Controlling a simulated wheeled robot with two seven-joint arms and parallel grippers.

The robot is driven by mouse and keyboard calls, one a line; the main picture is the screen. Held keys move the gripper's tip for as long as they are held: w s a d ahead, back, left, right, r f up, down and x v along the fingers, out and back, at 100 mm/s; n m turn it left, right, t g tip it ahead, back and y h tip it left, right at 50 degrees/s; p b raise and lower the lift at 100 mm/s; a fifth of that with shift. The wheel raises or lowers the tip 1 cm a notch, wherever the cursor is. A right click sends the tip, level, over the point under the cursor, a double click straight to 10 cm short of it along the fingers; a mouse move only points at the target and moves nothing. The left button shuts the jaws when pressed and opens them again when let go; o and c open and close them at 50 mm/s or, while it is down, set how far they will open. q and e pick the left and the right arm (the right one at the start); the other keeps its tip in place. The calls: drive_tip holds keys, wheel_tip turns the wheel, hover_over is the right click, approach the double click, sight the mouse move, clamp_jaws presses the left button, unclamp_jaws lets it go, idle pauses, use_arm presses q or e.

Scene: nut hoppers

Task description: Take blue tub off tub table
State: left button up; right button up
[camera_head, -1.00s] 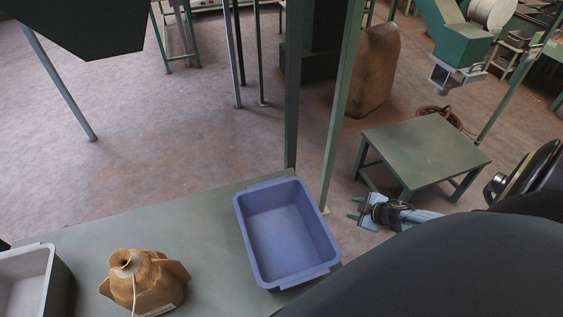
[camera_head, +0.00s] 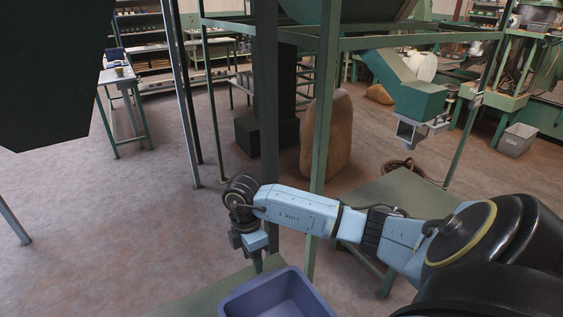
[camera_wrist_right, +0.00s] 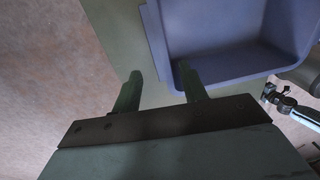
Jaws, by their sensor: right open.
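The blue tub (camera_head: 277,298) sits on the green tub table (camera_head: 205,296) at the bottom of the head view, its near part cut off by the frame. In the right wrist view the tub (camera_wrist_right: 225,60) fills the upper right, and it looks empty where I see inside. My right gripper (camera_head: 257,264) is above the table, just beyond the tub's far left corner, pointing down. In the wrist view its two fingers (camera_wrist_right: 160,88) are apart with nothing between them. One fingertip overlaps the tub's rim corner in the picture; I cannot tell if it touches. My left gripper is out of view.
Green posts (camera_head: 322,140) of a frame stand just behind the table and my right forearm. A low green table (camera_head: 395,190) is at right, with a brown sack (camera_head: 327,135) behind. A dark hopper (camera_head: 45,75) hangs upper left. Open floor lies at left.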

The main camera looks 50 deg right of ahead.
sight(257, 283)
drive_tip(key=f, duration=0.4)
drive_tip(key=s+f+b, duration=0.1)
drive_tip(key=f, duration=0.1)
drive_tip(key=shift+f, duration=0.15)
drive_tip(key=shift+a+f, duration=0.1)
drive_tip(key=shift+f, duration=0.4)
drive_tip(key=f, duration=0.2)
drive_tip(key=f+b, duration=0.1)
drive_tip(key=f, duration=0.1)
drive_tip(key=shift+s+f, duration=0.2)
drive_tip(key=shift+f, duration=0.35)
drive_tip(key=c, duration=0.5)
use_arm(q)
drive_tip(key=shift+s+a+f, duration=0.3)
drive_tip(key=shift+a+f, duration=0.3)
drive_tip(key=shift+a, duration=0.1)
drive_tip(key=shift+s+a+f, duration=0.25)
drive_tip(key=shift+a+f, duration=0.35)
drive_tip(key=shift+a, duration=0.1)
use_arm(e)
clamp_jaws()
